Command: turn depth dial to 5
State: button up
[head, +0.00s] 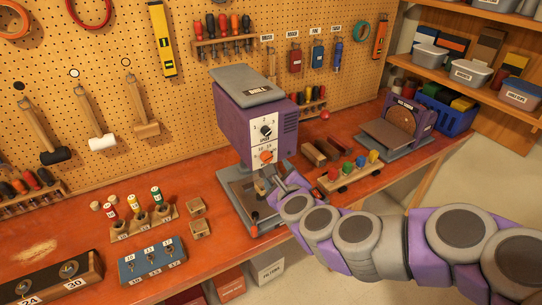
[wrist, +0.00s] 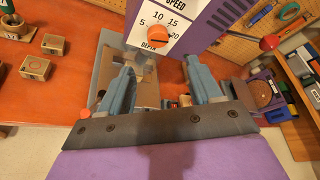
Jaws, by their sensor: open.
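The depth dial is an orange knob (head: 266,156) low on the white front panel of the purple drill press (head: 245,125). In the wrist view the orange depth dial (wrist: 158,37) sits above the word DEPTH, with 5, 10 and 15 marked around it. I cannot tell which number it points to. My gripper (wrist: 160,66) is open and empty, its two blue-grey fingers spread below the dial, apart from it. In the head view my gripper (head: 272,184) is in front of the press, just below the dial.
A black speed knob (head: 265,130) is above the depth dial. The press base (head: 235,190) and a red-tipped lever (head: 254,216) lie below.

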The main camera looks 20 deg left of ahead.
aim_at(268, 159)
jog(key=x, duration=1)
jog(key=shift+s+a+f, duration=0.1)
jog(key=shift+s+a, duration=0.05)
jog(key=shift+a, duration=0.05)
jog(key=c, duration=1)
